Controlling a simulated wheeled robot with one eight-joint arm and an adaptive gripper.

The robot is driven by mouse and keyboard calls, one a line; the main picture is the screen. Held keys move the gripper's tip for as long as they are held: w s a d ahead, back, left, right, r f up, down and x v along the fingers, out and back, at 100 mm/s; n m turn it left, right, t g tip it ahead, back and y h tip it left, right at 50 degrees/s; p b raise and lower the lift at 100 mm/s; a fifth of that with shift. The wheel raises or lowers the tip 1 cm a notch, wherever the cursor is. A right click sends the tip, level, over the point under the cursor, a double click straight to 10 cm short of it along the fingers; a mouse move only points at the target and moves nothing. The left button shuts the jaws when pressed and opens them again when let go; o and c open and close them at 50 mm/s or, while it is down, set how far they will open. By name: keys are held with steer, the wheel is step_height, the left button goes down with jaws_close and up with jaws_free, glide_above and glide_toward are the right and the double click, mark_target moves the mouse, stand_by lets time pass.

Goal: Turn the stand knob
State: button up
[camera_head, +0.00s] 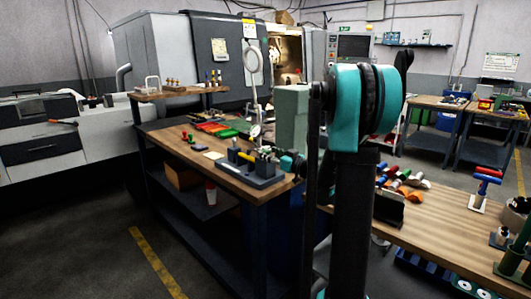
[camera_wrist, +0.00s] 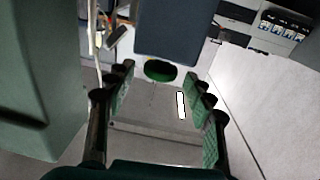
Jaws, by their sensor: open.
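My gripper (camera_wrist: 160,95) shows in the wrist view with its green-padded fingers spread wide and nothing between them. A green round part (camera_wrist: 160,71) shows beyond the fingertips, below a dark blue-grey block; I cannot tell whether it is the stand knob. In the head view, a small stand with a round white dial (camera_head: 255,131) is on the near workbench, and its knob is too small to make out. My teal and black arm stands in front of the right end of this bench and hides part of it. I see no contact between gripper and knob.
The near workbench (camera_head: 172,146) carries coloured tools, a grey tray block (camera_head: 250,174) and a round magnifier or mirror (camera_head: 252,60). A lathe is behind. Floor at front left is clear.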

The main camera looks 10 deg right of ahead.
steer(key=shift+x, duration=1.45)
steer(key=c, duration=1.1)
steer(key=shift+s+h, duration=0.1)
steer(key=shift+h, duration=0.2)
steer(key=m+t+h, duration=0.2)
steer(key=m+h, duration=0.1)
steer(key=h, duration=0.1)
steer(key=shift+a, duration=0.15)
steer(key=shift+m+t+h, duration=0.4)
steer(key=shift+m+h, duration=1.3)
steer(key=shift+h, duration=1.1)
